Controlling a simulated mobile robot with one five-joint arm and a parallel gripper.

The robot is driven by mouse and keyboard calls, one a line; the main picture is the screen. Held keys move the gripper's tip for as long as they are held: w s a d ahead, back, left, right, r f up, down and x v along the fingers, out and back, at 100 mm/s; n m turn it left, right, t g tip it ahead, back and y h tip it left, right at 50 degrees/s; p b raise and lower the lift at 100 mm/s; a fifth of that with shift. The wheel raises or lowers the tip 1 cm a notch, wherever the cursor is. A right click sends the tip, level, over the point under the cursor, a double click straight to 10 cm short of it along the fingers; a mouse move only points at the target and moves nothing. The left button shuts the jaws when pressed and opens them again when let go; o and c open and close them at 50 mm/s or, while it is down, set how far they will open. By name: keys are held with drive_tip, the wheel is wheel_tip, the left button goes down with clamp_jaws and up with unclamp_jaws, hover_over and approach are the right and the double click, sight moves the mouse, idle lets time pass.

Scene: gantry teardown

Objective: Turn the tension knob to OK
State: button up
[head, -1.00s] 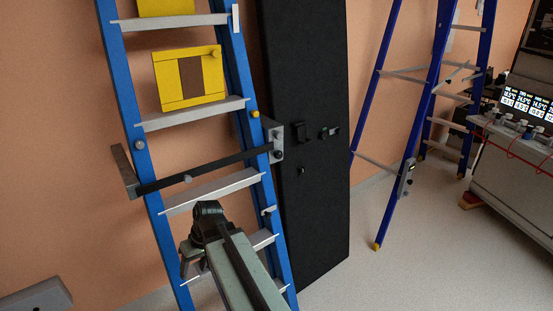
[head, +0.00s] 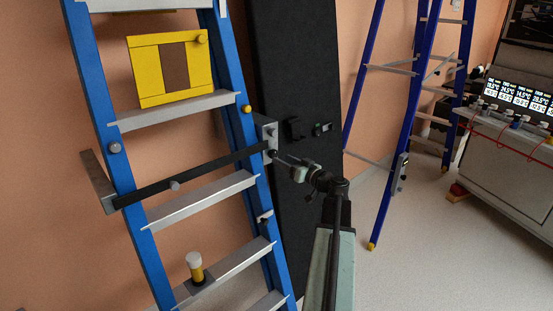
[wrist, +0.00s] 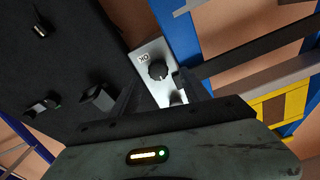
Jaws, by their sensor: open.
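The tension knob (wrist: 157,71) is round and dark, on a pale metal plate (wrist: 150,55) with an "OK" mark that appears upside down in the wrist view. In the head view the knob (head: 272,153) is small, at the plate's lower end beside the blue ladder's right rail. My gripper (head: 288,163) is just right of it, fingers pointing at the plate. In the wrist view the open fingers stand either side of the knob, with nothing held. I cannot tell whether they touch it, nor where its pointer sits.
A black bar (head: 190,178) crosses the blue ladder (head: 93,100). A black panel (head: 295,60) with small fittings stands behind the gripper. A second ladder (head: 385,190) stands right, with open floor nearby.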

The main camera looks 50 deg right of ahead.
sight(275, 155)
drive_tip(key=w, duration=0.4)
drive_tip(key=shift+w+d, duration=0.35)
